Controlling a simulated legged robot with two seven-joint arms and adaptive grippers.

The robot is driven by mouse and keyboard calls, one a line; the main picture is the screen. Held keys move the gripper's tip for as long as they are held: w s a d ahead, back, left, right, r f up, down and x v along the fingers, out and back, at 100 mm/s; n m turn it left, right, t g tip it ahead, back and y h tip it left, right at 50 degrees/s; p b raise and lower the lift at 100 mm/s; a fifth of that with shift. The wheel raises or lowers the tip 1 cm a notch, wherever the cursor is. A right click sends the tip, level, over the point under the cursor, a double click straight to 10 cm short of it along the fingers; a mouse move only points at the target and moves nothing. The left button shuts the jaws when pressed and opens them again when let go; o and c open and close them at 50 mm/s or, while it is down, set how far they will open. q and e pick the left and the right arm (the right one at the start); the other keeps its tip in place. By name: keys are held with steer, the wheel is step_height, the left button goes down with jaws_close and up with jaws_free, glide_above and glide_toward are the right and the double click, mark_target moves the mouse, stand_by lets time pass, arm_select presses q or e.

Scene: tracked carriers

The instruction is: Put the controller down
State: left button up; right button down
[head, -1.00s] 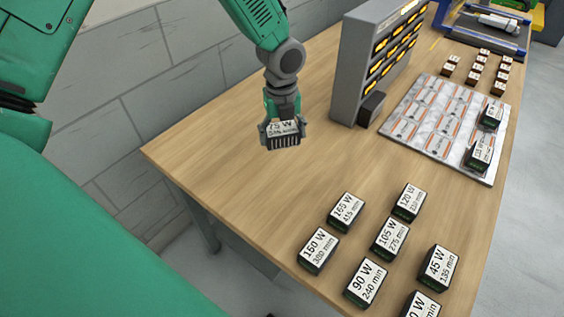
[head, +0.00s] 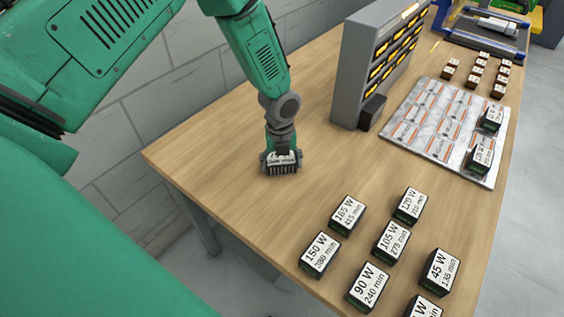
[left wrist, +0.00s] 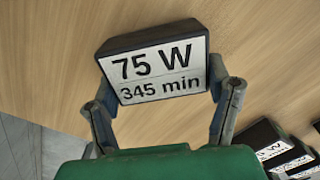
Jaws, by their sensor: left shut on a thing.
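My left gripper (head: 281,160) is shut on a dark controller (head: 282,168) at the left part of the wooden table. In the left wrist view the controller (left wrist: 156,65) has a white label reading 75 W, 345 min, and the two fingers of the gripper (left wrist: 165,100) clasp its sides. The controller is at or just above the table top; I cannot tell whether it touches. My right gripper is not in view.
Several labelled controllers stand at the front of the table, among them one marked 165 W (head: 347,214). A grey rack (head: 352,75) stands behind, beside a patterned board (head: 408,128) with two controllers on it. Table (head: 225,150) around my gripper is clear.

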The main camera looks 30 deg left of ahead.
mark_target(280, 161)
arm_select(q)
steer(key=o, duration=1.6)
steer(key=shift+a, duration=0.1)
steer(key=shift+d+r, duration=0.1)
steer(key=shift+d, duration=0.1)
steer(key=shift+r, duration=0.3)
step_height(280, 161, up, 11)
steer(key=shift+a+r, duration=0.15)
steer(key=shift+s, duration=0.15)
